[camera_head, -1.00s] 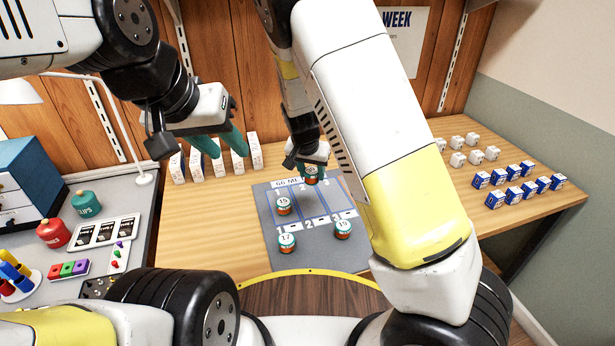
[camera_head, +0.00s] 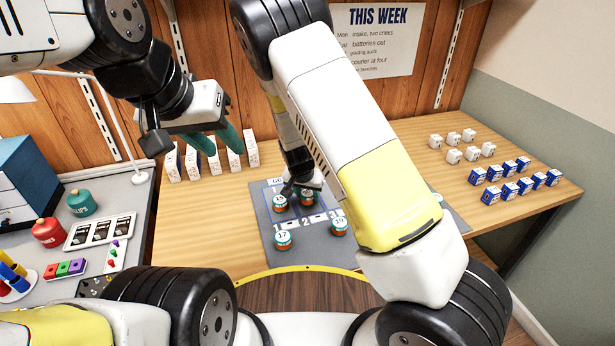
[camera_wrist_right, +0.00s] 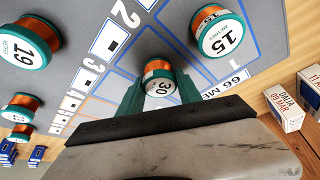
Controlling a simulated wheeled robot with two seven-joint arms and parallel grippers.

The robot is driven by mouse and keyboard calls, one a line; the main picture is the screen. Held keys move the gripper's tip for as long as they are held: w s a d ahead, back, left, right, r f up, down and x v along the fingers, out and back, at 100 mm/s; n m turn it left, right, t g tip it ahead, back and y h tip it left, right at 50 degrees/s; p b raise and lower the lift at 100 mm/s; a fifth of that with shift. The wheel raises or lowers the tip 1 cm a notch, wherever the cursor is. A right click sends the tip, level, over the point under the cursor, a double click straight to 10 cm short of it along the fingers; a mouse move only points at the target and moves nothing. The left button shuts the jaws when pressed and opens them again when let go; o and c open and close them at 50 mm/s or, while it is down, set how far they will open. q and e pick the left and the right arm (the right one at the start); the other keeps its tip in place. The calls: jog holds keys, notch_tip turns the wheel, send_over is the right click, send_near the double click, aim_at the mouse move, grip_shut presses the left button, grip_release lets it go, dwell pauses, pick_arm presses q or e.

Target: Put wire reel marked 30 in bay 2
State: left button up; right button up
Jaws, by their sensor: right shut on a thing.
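The wire reel marked 30 (camera_wrist_right: 160,80), copper with teal flanges, is between the teal fingers of my right gripper (camera_wrist_right: 160,95), which is shut on it. In the head view this reel (camera_head: 307,197) is low over the middle column of the grey mat (camera_head: 268,228), right of the reel marked 15 (camera_head: 280,202). The printed 2 of bay 2 (camera_head: 305,220) is just in front of it. I cannot tell whether the reel touches the mat. My left gripper (camera_head: 215,140) is open and empty, above the back left of the table.
Reels marked 17 (camera_head: 283,239) and 19 (camera_head: 338,226) stand at the mat's front. Small white boxes (camera_head: 453,156) and blue boxes (camera_head: 509,190) stand at the right. Upright white boxes (camera_head: 192,162) line the back left. My right arm hides the mat's right part.

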jog(key=shift+f, duration=0.15)
jog(key=o, duration=1.3)
jog(key=shift+o, duration=0.2)
jog(key=v, duration=1.2)
jog(key=s+d+r+n+t+y, duration=0.1)
jog(key=s+d+r+n, duration=0.1)
jog(key=s+d+r, duration=0.5)
jog(key=s+d+r+n+y, duration=0.1)
jog(key=s+d+r+y, duration=0.1)
jog(key=s+d+r, duration=0.6)
jog(key=s+r, duration=0.7)
jog(key=r, duration=0.2)
jog(key=shift+d+r+n+t, duration=0.15)
jog(key=shift+d+n+t, duration=0.05)
jog(key=shift+n+t, duration=0.2)
